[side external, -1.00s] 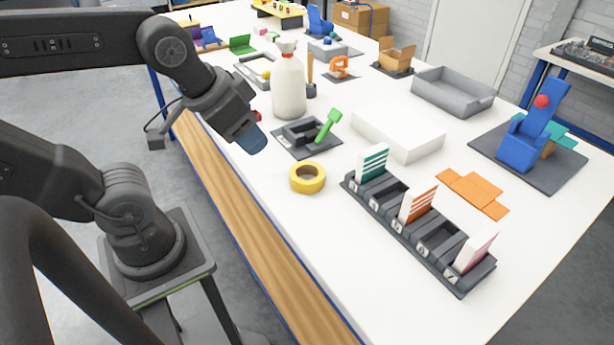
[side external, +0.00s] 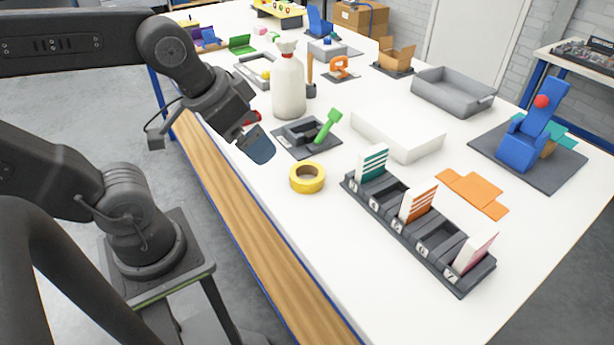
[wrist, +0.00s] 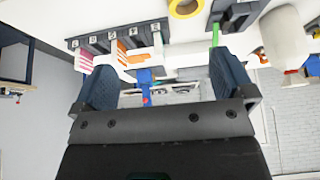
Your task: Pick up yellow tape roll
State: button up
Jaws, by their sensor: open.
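The yellow tape roll (side external: 307,177) lies flat on the white table near its front edge, left of the card rack. It also shows at the top of the wrist view (wrist: 186,6), partly cut off by the frame edge. My gripper (side external: 257,143) is above the table's front edge, up and to the left of the roll in the side view, and apart from it. In the wrist view its two blue fingers (wrist: 160,85) are wide apart with nothing held between them.
A dark card rack (side external: 415,235) stands right of the roll. A white box (side external: 398,133) lies beyond. The table in front of the roll is clear.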

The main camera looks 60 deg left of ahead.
jog(key=w+a+f+n+g+y, duration=0.1)
jog(key=w+f+n+g, duration=0.1)
jog(key=w+n, duration=0.4)
jog(key=n+g+y, duration=0.2)
jog(key=n, duration=0.3)
send_near(307, 179)
jog(key=shift+s+f+n, duration=0.3)
jog(key=shift+s+f, duration=0.05)
jog(key=shift+f, duration=0.55)
jog(key=shift+w+x, duration=0.2)
jog(key=shift+x, duration=1.15)
jog(key=shift+w+x, duration=0.15)
jog(key=shift+x, duration=1.2)
jog(key=shift+a+r, duration=0.1)
jog(key=shift+a, duration=0.05)
jog(key=c, duration=0.7)
jog(key=shift+r, duration=0.1)
